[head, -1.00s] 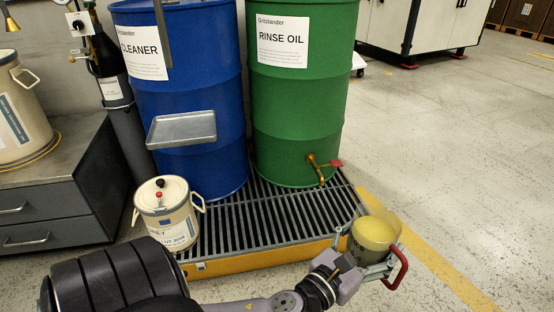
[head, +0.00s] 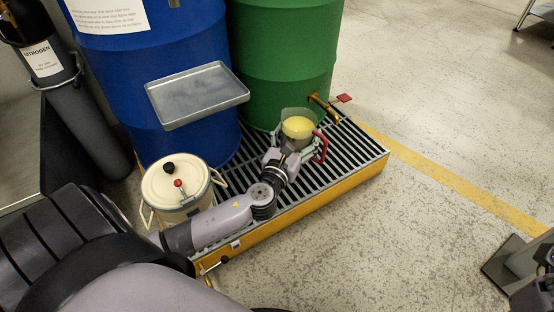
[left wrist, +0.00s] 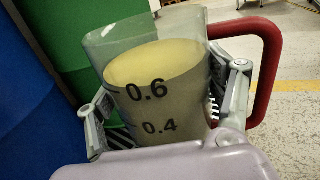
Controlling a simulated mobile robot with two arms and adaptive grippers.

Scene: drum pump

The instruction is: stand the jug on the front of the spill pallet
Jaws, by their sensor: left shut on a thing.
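The jug (head: 298,127) is clear with a red handle and holds yellow liquid. My left gripper (head: 291,146) is shut around its body. In the left wrist view the jug (left wrist: 158,85) sits between the two fingers, with 0.6 and 0.4 marks facing me and the liquid a little above 0.6. The jug looks about upright. The spill pallet (head: 345,168) has a dark slatted grate and a yellow front side. The jug is over the grate, in front of the green drum; I cannot tell whether its base touches the slats.
A green drum (head: 280,60) with a brass tap (head: 323,107) and a blue drum (head: 170,70) stand on the pallet. A metal tray (head: 197,95) juts from the blue drum. A cream lidded pot (head: 172,188) stands at the pallet's left. The grate's right end is clear.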

